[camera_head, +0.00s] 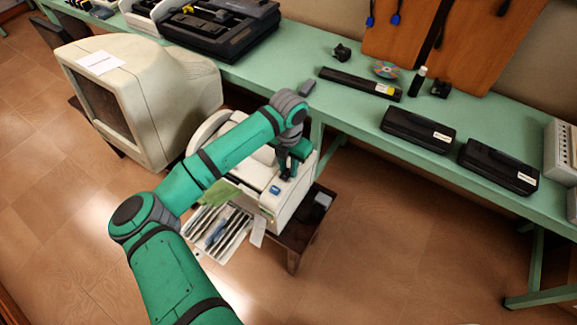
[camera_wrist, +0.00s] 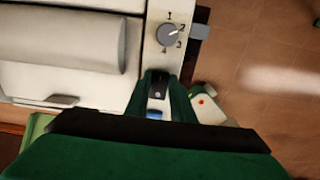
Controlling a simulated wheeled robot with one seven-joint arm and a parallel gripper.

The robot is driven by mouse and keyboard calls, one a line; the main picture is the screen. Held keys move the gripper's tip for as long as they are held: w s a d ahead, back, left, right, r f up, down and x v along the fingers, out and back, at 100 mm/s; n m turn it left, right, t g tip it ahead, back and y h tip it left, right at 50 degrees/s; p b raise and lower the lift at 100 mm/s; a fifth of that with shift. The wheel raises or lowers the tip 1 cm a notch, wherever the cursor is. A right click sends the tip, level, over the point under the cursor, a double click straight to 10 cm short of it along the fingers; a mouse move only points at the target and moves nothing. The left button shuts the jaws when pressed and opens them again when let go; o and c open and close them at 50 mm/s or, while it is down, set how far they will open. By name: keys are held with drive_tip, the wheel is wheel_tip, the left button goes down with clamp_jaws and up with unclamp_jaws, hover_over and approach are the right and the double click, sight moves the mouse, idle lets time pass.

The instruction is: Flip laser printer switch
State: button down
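The laser printer (camera_head: 290,198) is a white box on a small dark table in the head view. In the wrist view its pale top (camera_wrist: 60,75) fills the upper left. A round grey dial (camera_wrist: 173,35) marked 1 to 4 sits on its side strip. A dark block with a small pale mark (camera_wrist: 157,84) lies between my green fingers; I cannot tell whether it is a switch or part of my fingertips. A blue button (camera_wrist: 155,114) shows just below it, also in the head view (camera_head: 275,189). My gripper (camera_head: 287,170) points down over the printer's right side; contact is unclear.
A beige CRT monitor (camera_head: 150,100) stands left of the printer. A green bench (camera_head: 345,117) runs behind, with black cartridges (camera_head: 417,129) and a disc (camera_head: 385,69). Floor to the right is clear.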

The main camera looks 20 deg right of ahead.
drive_tip(key=shift+s+a+r+t+h, duration=0.15)
drive_tip(key=shift+a+t+h, duration=0.1)
drive_tip(key=shift+t+h, duration=0.25)
drive_tip(key=shift+s+a+f+t+h, duration=0.1)
drive_tip(key=shift+a+t+h, duration=0.1)
drive_tip(key=shift+t+h, duration=0.3)
drive_tip(key=shift+s+a+r+t+h, duration=0.1)
drive_tip(key=shift+t+h, duration=0.3)
drive_tip(key=shift+h, duration=0.4)
drive_tip(key=c, duration=1.5)
unclamp_jaws()
drive_tip(key=v, duration=1)
drive_tip(key=shift+s+a+r, duration=0.1)
drive_tip(key=shift+r, duration=0.3)
